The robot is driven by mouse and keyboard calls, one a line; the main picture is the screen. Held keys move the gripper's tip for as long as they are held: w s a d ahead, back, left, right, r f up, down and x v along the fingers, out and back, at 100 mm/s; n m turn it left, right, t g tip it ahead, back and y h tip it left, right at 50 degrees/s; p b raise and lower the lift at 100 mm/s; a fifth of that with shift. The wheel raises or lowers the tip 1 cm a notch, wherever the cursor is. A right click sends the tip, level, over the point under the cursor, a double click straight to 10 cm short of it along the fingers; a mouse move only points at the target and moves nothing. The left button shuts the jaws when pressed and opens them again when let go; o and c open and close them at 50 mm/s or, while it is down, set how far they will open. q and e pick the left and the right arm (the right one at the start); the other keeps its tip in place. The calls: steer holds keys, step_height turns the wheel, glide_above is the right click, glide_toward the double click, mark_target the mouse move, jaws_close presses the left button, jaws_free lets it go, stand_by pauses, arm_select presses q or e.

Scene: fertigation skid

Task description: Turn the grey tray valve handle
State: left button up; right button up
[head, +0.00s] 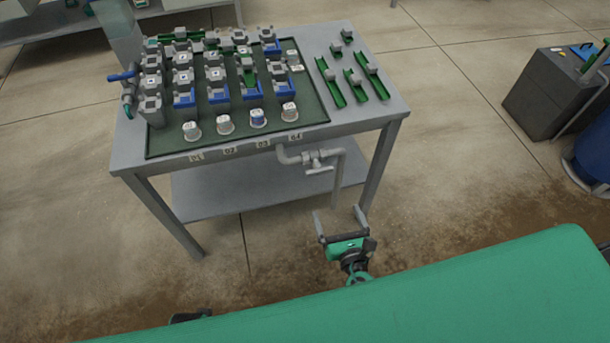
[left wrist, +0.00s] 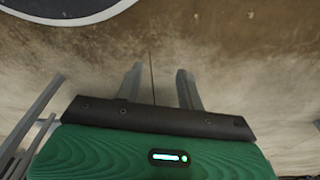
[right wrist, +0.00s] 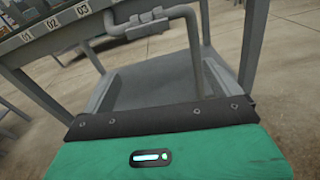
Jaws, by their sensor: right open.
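The grey tray valve (head: 312,156) sits on a grey pipe under the front edge of the table, right of the label 04. Its grey handle (head: 320,170) sticks out below the valve body, roughly level. In the right wrist view the valve (right wrist: 148,27) shows at the top, ahead of the gripper. My right gripper (head: 338,212) is open and empty, below and in front of the valve, apart from it.
The grey table (head: 350,122) carries a green tray with several grey and blue blocks and white cups. A blue-handled valve (head: 124,76) stands at its left edge. A lower shelf (head: 240,187) lies under the pipe. A dark box (head: 555,90) stands far right.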

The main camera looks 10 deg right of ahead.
mark_target(320, 174)
steer(key=shift+n+t, duration=0.4)
steer(key=shift+n, duration=0.1)
steer(key=w, duration=0.4)
steer(key=w+a+r+p, duration=0.1)
steer(key=w, duration=0.4)
steer(key=w+r, duration=0.1)
steer(key=w, duration=0.4)
steer(key=shift+a+r, duration=0.1)
steer(key=shift+a, duration=0.2)
arm_select(q)
steer(key=f, duration=0.2)
steer(key=a+f, duration=0.1)
steer(key=shift+s+f, duration=0.15)
steer(key=shift+s, duration=0.15)
arm_select(e)
steer(key=c, duration=1)
